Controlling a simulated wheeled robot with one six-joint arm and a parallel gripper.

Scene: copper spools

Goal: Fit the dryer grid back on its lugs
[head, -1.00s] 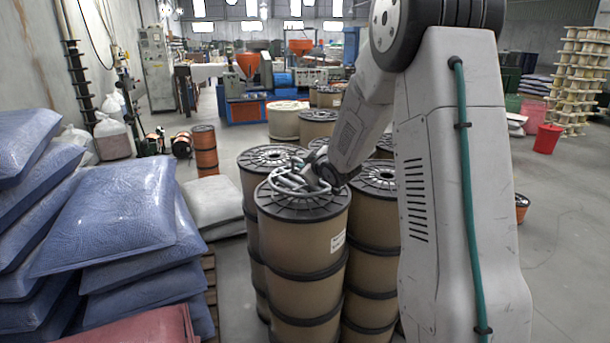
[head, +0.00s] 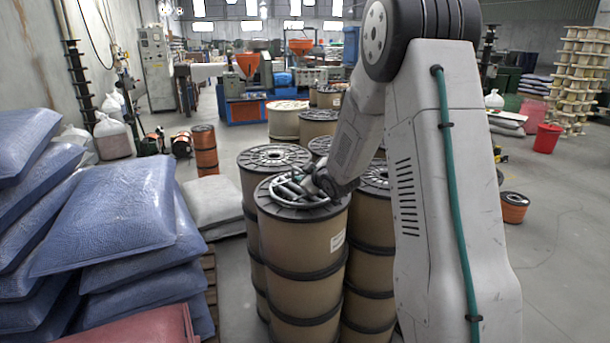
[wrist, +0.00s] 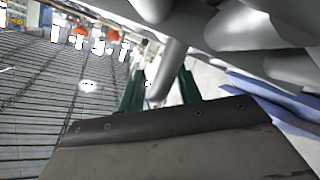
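I cannot make out a dryer grid or lugs in either view. A heap of grey metal tubes (head: 287,190) lies on the top flange of the front spool stack (head: 302,237). Grey tubes (wrist: 245,30) also fill the top of the wrist view. My gripper (wrist: 162,92) shows there as two dark green fingers standing apart. One grey tube (wrist: 170,68) shows between them, with gaps at its sides. Whether it touches either finger is unclear. In the head view, my gripper is at the tubes on the spool, and its fingers are too small to read.
More spool stacks (head: 272,158) stand close behind and to the right. Blue sacks (head: 110,215) are piled at the left. Orange spools (head: 204,138) stand on the floor further back. A red bin (head: 547,139) is at the right. The floor at right (head: 565,240) is mostly clear.

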